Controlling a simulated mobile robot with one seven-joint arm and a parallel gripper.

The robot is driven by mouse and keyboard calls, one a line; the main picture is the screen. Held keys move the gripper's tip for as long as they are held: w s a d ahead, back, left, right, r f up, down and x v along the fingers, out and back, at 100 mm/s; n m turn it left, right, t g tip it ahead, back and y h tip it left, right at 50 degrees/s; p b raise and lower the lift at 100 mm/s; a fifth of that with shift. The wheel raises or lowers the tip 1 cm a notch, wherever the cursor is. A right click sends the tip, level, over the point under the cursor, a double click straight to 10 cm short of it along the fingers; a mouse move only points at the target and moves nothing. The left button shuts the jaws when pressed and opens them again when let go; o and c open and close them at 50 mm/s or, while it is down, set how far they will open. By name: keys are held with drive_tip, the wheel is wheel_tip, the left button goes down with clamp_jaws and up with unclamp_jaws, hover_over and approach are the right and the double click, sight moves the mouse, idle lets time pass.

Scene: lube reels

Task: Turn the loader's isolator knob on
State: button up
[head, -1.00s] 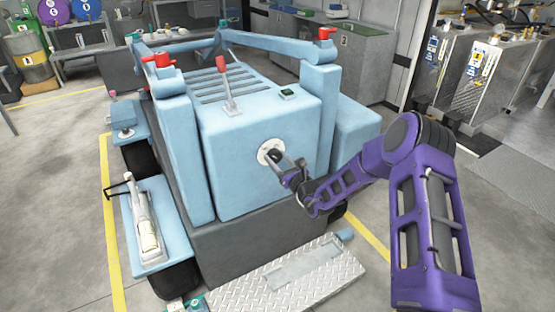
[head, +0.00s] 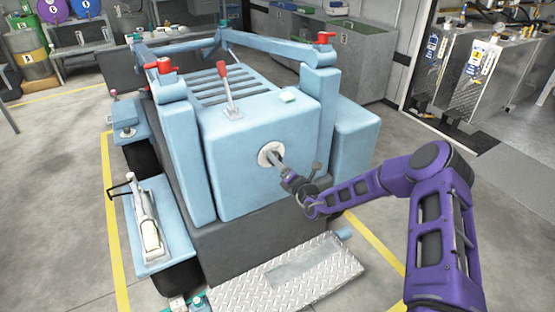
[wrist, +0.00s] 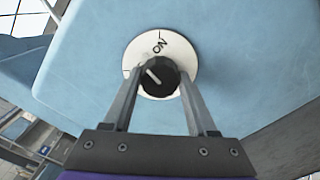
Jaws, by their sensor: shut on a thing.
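The isolator knob (wrist: 162,82) is black and round with a white pointer line, on a white round plate (wrist: 183,52) on the light blue loader body (head: 235,180). In the wrist view the plate reads "ON" with a tick above it; the pointer slants up and left, toward the left of that word. My gripper (wrist: 160,76) has one finger on each side of the knob and is shut on it. In the head view my gripper (head: 276,158) reaches the plate from the lower right, and its fingers hide most of the knob.
A tread-plate step (head: 290,285) lies below the front. Floor to the right is open.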

drive_tip(key=shift+m+p, duration=0.75)
drive_tip(key=shift+m, duration=3.05)
drive_tip(key=o, duration=1.4)
drive_tip(key=shift+c, duration=0.2)
drive_tip(key=shift+s, duration=0.1)
drive_tip(key=v, duration=1.7)
drive_tip(key=shift+s+d, duration=0.1)
drive_tip(key=shift+d, duration=0.05)
